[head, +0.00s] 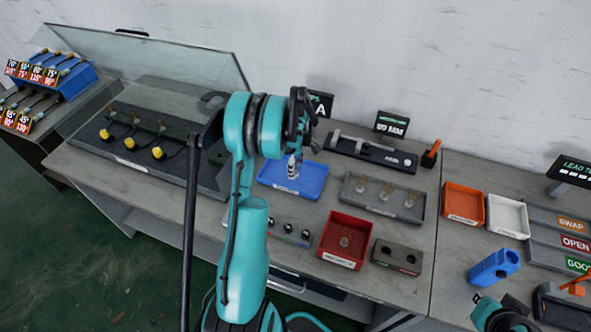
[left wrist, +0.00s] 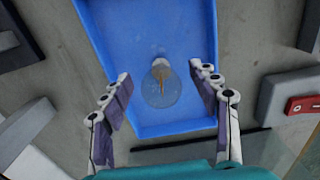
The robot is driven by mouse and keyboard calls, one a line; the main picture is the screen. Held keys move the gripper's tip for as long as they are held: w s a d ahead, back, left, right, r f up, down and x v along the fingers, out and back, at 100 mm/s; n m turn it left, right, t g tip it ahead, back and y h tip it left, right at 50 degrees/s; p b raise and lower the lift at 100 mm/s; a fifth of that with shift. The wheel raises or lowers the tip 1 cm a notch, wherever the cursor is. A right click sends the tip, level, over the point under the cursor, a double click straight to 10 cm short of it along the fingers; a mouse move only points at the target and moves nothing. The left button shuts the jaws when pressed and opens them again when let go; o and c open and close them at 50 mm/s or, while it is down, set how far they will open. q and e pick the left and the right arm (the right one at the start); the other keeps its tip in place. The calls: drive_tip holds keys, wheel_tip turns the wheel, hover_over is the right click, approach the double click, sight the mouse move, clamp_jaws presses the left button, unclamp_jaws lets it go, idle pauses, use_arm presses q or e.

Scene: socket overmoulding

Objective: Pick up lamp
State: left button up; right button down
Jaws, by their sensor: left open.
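The lamp (left wrist: 160,88), a clear glass bulb with an orange-brown inner stem and a pale end, lies in the blue tray (left wrist: 110,50) in the left wrist view. My left gripper (left wrist: 161,78) is open over the tray, with one finger on each side of the lamp and a gap to both.
A grey tray (head: 352,202) with 3 clear bulbs stands right of the blue tray. A red bin (head: 331,257), a grey block with holes (head: 397,256) and a small fixture with dark round parts (head: 290,232) stand in front. A black fixture (head: 372,153) stands behind.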

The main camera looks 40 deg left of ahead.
use_arm(q)
drive_tip(key=shift+r, duration=0.1)
drive_tip(key=c, duration=1.1)
